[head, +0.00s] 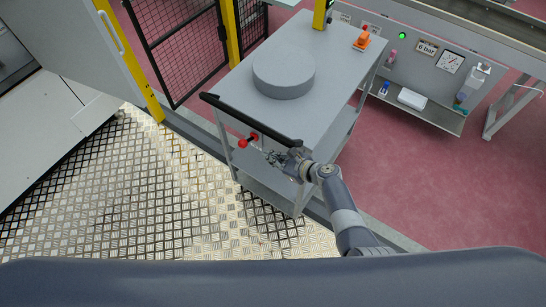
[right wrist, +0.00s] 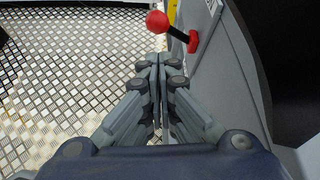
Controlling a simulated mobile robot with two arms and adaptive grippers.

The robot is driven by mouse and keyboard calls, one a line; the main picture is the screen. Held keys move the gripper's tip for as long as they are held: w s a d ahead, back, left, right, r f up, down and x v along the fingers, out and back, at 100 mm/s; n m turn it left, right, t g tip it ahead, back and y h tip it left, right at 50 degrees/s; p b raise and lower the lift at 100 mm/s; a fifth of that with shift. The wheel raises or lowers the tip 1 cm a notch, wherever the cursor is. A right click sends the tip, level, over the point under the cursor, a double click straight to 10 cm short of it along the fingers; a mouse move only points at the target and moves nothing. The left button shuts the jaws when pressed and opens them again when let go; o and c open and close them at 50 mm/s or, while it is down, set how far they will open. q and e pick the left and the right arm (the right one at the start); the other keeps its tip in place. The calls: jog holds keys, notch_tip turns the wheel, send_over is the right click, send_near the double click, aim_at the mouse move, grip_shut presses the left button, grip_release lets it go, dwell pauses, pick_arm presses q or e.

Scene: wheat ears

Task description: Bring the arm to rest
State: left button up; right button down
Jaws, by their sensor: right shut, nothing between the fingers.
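My right gripper (head: 270,156) is at the near side of a grey cart, just below its black handle bar. In the right wrist view my right gripper (right wrist: 158,62) has its fingers pressed together with nothing between them. A red ball-ended lever (head: 246,142) sticks out from the cart's side by the fingertips. In the right wrist view the red lever (right wrist: 172,30) lies just beyond the fingertips, with a visible gap. My left gripper is not in view.
The grey cart (head: 232,92) carries a round grey disc (head: 284,72) and an orange object (head: 362,40). Its black handle bar (head: 250,118) is close above my right gripper. Metal tread-plate floor (head: 110,200) lies open at left. A grey machine with a gauge (head: 450,62) stands at right.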

jog(key=s+d+f+n+g+h+b, duration=0.2)
jog(key=s+d+f+n, duration=0.2)
jog(key=s+f, duration=0.35)
jog(key=s+d+f+n+g+h+b, duration=0.1)
jog(key=s+d+f+n+h, duration=0.15)
jog(key=s+f, duration=0.55)
jog(key=s+d+f+n+g+h+b, duration=0.15)
jog(key=s+d+f+n, duration=0.35)
jog(key=f, duration=0.5)
pick_arm(q)
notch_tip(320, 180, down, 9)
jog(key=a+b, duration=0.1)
jog(key=b, duration=0.4)
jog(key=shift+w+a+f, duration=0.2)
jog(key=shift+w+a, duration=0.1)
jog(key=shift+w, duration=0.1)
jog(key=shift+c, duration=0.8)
pick_arm(e)
jog(key=s+d+f+n+h, duration=0.1)
jog(key=s+d+f+n, duration=0.2)
jog(key=s, duration=0.6)
jog(key=s+d+f+n+g+h, duration=0.1)
jog(key=s+d+f+n, duration=0.3)
jog(key=s+n, duration=0.3)
jog(key=s+d+f+n+g+h, duration=0.1)
jog(key=s+d+f+n, duration=0.3)
jog(key=s, duration=0.7)
jog(key=shift+f+n, duration=0.2)
jog(key=shift+n, duration=0.35)
